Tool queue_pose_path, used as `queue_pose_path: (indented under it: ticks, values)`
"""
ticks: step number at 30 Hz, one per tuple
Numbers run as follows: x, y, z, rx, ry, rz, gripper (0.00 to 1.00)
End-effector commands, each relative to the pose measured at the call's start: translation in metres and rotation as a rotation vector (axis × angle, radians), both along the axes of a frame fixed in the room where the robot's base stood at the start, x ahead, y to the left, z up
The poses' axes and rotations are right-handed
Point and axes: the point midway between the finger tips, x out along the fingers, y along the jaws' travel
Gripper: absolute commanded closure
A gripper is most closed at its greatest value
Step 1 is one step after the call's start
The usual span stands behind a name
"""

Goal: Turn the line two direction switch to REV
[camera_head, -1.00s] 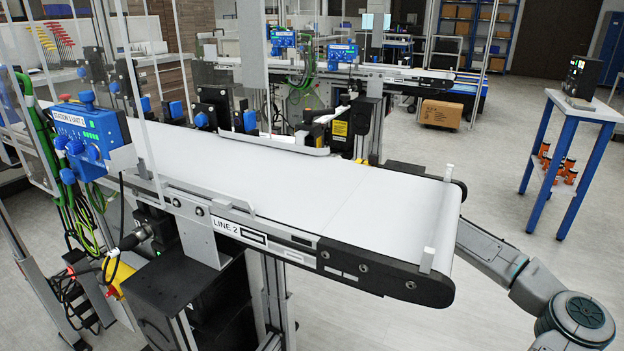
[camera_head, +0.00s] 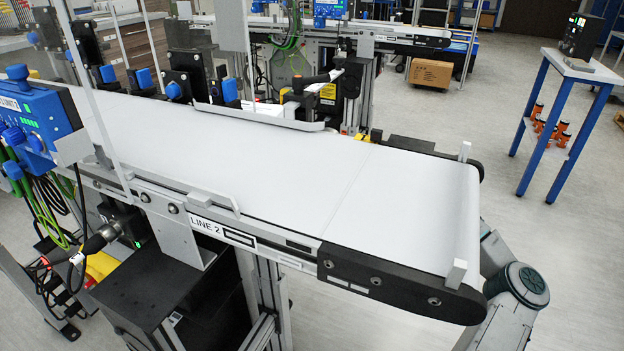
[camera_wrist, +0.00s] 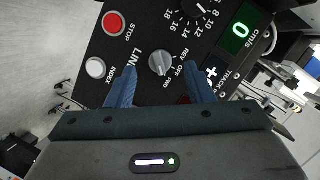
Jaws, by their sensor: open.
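In the wrist view a dark control panel (camera_wrist: 137,35) marked LINE carries a grey rotary direction switch (camera_wrist: 160,64) with REV, OFF and FWD printed beside it. Which label its pointer meets is too small to tell. My gripper (camera_wrist: 157,75) is open, with its two blue fingers apart and nothing held. In the picture, one fingertip is left of the switch and the other right of it; I cannot tell the remaining distance. In the head view my gripper and this panel are hidden beyond the end of the line 2 conveyor (camera_head: 300,180).
A red STOP button (camera_wrist: 113,22), a white INDEX button (camera_wrist: 96,68), a speed dial (camera_wrist: 188,10) and a green display (camera_wrist: 240,32) reading 0 surround the switch. The belt is empty. A blue-legged table (camera_head: 570,100) stands right, with open floor between.

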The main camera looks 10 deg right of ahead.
Motion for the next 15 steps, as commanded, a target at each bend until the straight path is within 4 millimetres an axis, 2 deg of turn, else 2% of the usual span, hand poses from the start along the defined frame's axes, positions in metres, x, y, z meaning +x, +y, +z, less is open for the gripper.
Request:
queue_pose_path:
  ticks: [1,6,15]
  values:
    - [0.003,0.008,-0.002,0.001,-0.001,0.002,0.52]
    - [0.009,0.02,-0.005,0.0,0.0,0.0,0.52]
    - [0.01,0.022,-0.005,0.0,0.0,-0.001,0.52]
